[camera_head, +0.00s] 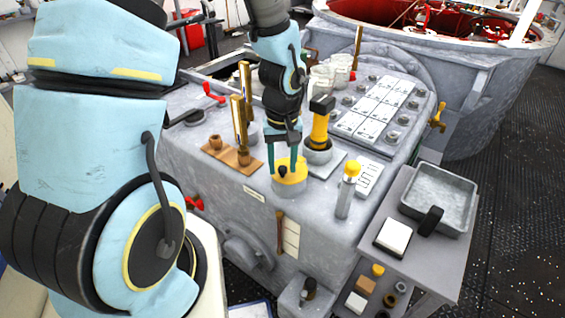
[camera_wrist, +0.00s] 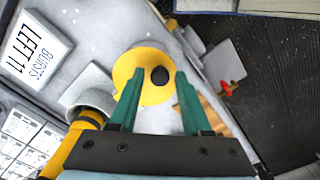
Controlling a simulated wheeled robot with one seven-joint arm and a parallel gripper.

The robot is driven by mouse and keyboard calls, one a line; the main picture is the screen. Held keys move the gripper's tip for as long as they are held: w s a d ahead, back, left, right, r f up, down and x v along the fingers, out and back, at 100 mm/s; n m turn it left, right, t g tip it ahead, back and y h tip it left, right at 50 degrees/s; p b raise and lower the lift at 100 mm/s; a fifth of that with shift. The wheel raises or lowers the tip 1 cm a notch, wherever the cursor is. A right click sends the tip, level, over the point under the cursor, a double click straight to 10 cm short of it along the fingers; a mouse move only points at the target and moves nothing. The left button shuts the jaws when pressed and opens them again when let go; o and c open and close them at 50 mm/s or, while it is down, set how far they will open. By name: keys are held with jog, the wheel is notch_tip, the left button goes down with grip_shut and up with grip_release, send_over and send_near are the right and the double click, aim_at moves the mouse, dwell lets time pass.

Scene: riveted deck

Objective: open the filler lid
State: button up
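The filler lid (camera_head: 294,178) is a yellow disc with a black knob, lying level on a short grey neck on the machine's top. It also shows in the wrist view (camera_wrist: 150,94), with its black knob (camera_wrist: 159,75) near the middle. My gripper (camera_head: 284,165) points down over the lid. In the wrist view, the teal fingertips of my gripper (camera_wrist: 158,76) are apart, one on each side of the knob, with a visible gap on both sides. Whether the tips touch the lid's surface, I cannot tell.
A yellow handle with a black top (camera_head: 320,120) stands close behind on the right. A yellow-knobbed lever (camera_head: 347,190) stands to the right. Brass-coloured upright handles (camera_head: 238,125) stand on the left. A side bench holds a grey tray (camera_head: 438,190).

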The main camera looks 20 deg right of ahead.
grip_shut()
dwell(1.1)
